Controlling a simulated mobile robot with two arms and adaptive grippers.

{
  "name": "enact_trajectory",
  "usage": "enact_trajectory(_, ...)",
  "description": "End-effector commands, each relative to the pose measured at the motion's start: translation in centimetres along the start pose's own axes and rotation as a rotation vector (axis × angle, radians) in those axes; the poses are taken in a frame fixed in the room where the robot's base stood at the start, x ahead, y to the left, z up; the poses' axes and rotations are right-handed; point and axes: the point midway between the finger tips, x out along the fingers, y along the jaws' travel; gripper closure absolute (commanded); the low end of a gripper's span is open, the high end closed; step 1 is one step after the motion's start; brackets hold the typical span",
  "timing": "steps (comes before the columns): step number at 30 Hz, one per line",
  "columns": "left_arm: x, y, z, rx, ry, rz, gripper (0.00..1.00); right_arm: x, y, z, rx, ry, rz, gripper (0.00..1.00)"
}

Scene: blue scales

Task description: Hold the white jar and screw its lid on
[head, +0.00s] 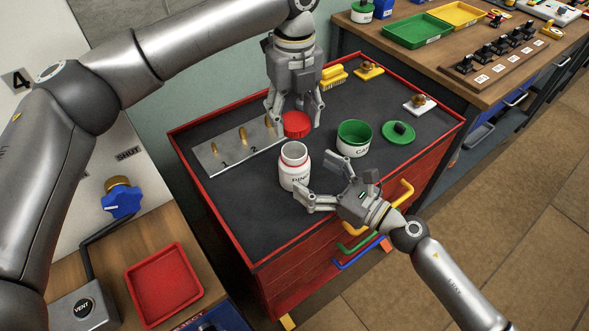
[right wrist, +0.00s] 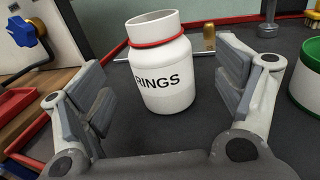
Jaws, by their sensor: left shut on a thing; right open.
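The white jar (head: 294,176) stands upright and open on the dark top of the red cabinet, with a red ring at its neck. In the right wrist view the jar (right wrist: 163,85) reads "RINGS" and shows between the spread fingers, with gaps on both sides. My left gripper (head: 294,112) points down and is shut on the red lid (head: 297,125), above and just behind the jar. My right gripper (head: 318,183) is open beside the jar at its front right; it also shows in the right wrist view (right wrist: 160,105).
A metal numbered plate (head: 225,160) with brass pegs lies left of the jar. A yellow brush (head: 333,77) is behind. The front left cabinet top is clear.

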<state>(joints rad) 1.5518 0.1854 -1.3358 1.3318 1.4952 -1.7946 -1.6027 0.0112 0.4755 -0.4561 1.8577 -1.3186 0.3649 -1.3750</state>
Motion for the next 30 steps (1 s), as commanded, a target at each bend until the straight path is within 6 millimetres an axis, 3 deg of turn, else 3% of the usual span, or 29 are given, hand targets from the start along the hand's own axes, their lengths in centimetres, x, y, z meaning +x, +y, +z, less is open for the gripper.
enact_trajectory(3, 0.0, 0.0, 0.0, 0.0, 0.0, 0.0, 0.6, 2.4, 0.0, 0.1, -0.001, -0.003, 0.0, 0.13)
enact_trajectory(10, 0.0, 0.0, 0.0, 0.0, 0.0, 0.0, 0.6, 5.5, 0.0, 0.0, 0.001, -0.001, 0.001, 0.13)
enact_trajectory(23, 0.0, 0.0, 0.0, 0.0, 0.0, 0.0, 0.6, 6.4, 0.0, 0.0, -0.001, 0.0, 0.0, 0.13)
enact_trajectory(30, 0.0, 0.0, 0.0, 0.0, 0.0, 0.0, 0.6, 6.4, 0.0, 0.0, -0.001, 0.0, 0.0, 0.4)
